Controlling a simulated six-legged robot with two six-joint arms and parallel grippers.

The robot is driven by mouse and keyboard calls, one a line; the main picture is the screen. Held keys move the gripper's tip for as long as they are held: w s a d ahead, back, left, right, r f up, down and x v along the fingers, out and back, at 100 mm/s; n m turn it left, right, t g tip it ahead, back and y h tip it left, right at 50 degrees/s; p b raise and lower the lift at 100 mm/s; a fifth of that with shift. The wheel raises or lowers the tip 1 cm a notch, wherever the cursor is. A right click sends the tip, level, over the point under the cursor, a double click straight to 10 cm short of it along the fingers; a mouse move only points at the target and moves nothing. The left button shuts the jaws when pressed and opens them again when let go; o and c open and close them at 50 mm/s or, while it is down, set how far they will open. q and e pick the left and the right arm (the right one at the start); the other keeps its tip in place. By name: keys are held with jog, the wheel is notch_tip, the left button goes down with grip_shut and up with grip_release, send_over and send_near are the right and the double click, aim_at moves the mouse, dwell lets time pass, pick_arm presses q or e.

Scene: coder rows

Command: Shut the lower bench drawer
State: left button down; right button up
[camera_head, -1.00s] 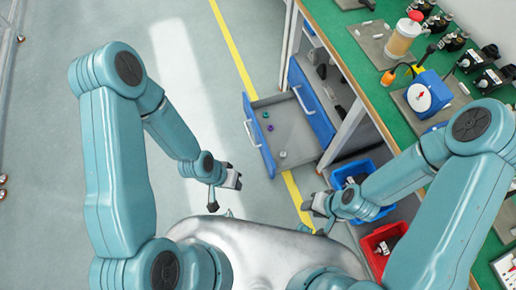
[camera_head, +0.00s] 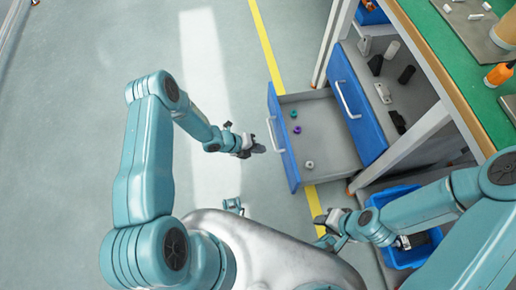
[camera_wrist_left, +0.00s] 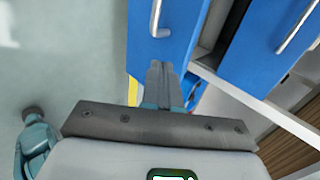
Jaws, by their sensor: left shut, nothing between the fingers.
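The lower bench drawer (camera_head: 332,128) is pulled out over the floor. Its blue front (camera_head: 287,160) has a pale bar handle (camera_head: 271,134), and a few small parts lie inside. In the left wrist view the blue front (camera_wrist_left: 172,45) and its handle (camera_wrist_left: 155,20) show just beyond the fingertips. My left gripper (camera_head: 262,149) is shut and empty, just outside the drawer front beside the handle; contact cannot be told. Its closed fingers show in the left wrist view (camera_wrist_left: 160,66). My right gripper (camera_head: 322,220) is low near the yellow line; its jaw opening is unclear.
An upper drawer (camera_head: 352,95) with a blue front also stands partly out, holding black and grey pieces. The green-topped bench (camera_head: 440,60) is at right. A blue bin (camera_head: 400,258) sits below it. The floor left of the drawers is clear.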

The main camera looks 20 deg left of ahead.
pick_arm(q)
jog(key=w+d+f+b, duration=0.2)
jog(key=w+d+f, duration=0.1)
jog(key=d, duration=0.4)
jog(key=shift+w+f, duration=0.3)
jog(key=shift+w, duration=0.35)
